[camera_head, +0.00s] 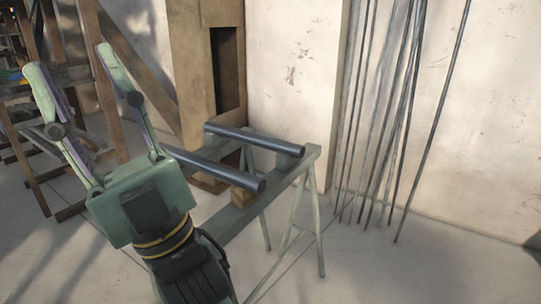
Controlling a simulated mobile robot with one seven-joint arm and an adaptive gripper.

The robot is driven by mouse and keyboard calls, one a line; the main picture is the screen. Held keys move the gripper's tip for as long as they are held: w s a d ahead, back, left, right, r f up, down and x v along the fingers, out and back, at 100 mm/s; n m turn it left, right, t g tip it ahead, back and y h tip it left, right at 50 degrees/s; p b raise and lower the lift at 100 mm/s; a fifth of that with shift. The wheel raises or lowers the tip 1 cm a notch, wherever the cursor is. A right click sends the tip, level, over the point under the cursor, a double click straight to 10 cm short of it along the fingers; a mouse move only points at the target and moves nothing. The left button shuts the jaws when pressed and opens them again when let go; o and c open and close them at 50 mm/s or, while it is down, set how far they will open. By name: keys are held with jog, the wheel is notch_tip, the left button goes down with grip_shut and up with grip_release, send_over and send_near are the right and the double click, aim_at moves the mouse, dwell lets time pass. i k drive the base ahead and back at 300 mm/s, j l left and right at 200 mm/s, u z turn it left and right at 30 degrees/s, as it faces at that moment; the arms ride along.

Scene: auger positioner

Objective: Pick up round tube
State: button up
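Two dark grey round tubes lie roughly parallel across a pale green sawhorse-like stand in the head view. The nearer round tube (218,171) has its left end hidden behind my gripper. The farther round tube (254,140) lies behind it, with both ends in view. My gripper (71,57) is raised at the left, above and in front of the stand. Its two green fingers are spread wide apart and nothing is between them. It appears apart from both tubes.
The stand (265,190) has splayed legs on a pale floor. Several thin metal rods (385,120) lean against the right wall. A tan cabinet-like column (195,75) stands behind the tubes. Wooden frames (100,95) fill the left background. The floor at the lower right is clear.

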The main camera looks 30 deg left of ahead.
aim_at(251, 184)
jog(key=i+z, duration=0.5)
jog(key=i, duration=0.8)
jog(key=i+u, duration=0.4)
jog(key=i+l+u, duration=0.15)
jog(key=u, duration=0.25)
jog(key=i+l+u, duration=0.2)
jog(key=u, duration=0.2)
jog(key=i+l+u, duration=0.2)
jog(key=u, duration=0.2)
jog(key=i+l+u, duration=0.1)
jog(key=l+u, duration=0.15)
jog(key=u, duration=0.15)
jog(key=i+l+u, duration=0.1)
jog(key=l+u, duration=0.25)
jog(key=i+l+u, duration=0.15)
jog(key=l+u, duration=0.2)
jog(key=i+l+u, duration=0.1)
jog(key=l+u, duration=0.25)
jog(key=i+j, duration=0.2)
jog(key=i, duration=0.25)
